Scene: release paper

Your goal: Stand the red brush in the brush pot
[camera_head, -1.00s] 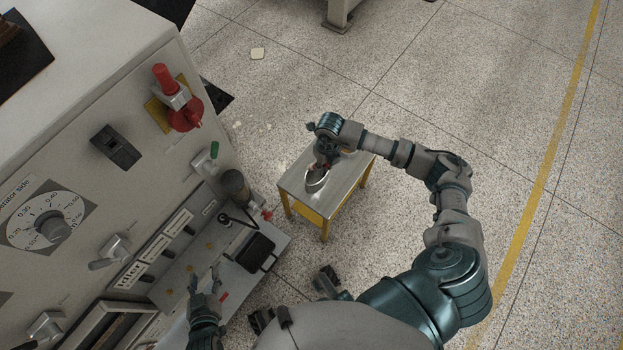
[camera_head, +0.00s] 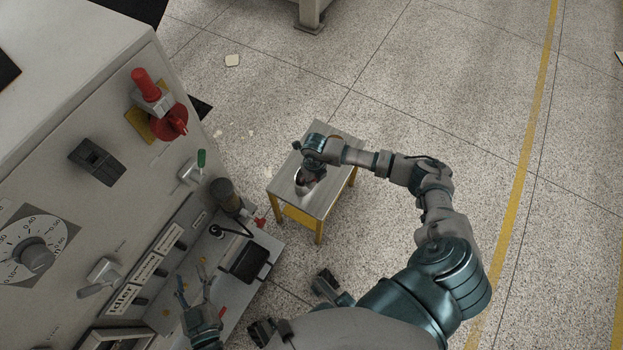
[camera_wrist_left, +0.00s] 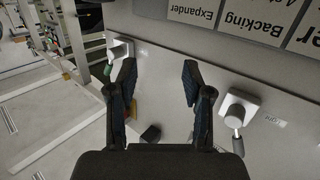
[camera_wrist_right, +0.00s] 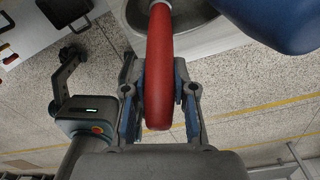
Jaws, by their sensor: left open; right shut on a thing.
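In the right wrist view, my right gripper (camera_wrist_right: 158,100) is shut on the red brush (camera_wrist_right: 158,65), around its smooth red handle. The brush's far end runs out at the top. A round grey metal vessel (camera_wrist_right: 190,14) lies beyond the handle; it also shows on the small table in the head view (camera_head: 300,184). My right gripper (camera_head: 310,174) is over that vessel, partly hiding it. A dark upright cylinder (camera_head: 224,196) stands on the machine's ledge; I cannot tell which is the brush pot. My left gripper (camera_head: 193,284) is open and empty; its parted fingers show in the left wrist view (camera_wrist_left: 158,82).
The small table (camera_head: 333,150) has yellow legs and a metal top. The machine panel (camera_head: 100,225) with levers and dials fills the left. A black tray (camera_head: 247,261) lies on its ledge. A blue shape (camera_wrist_right: 280,20) enters the right wrist view. The floor right is clear.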

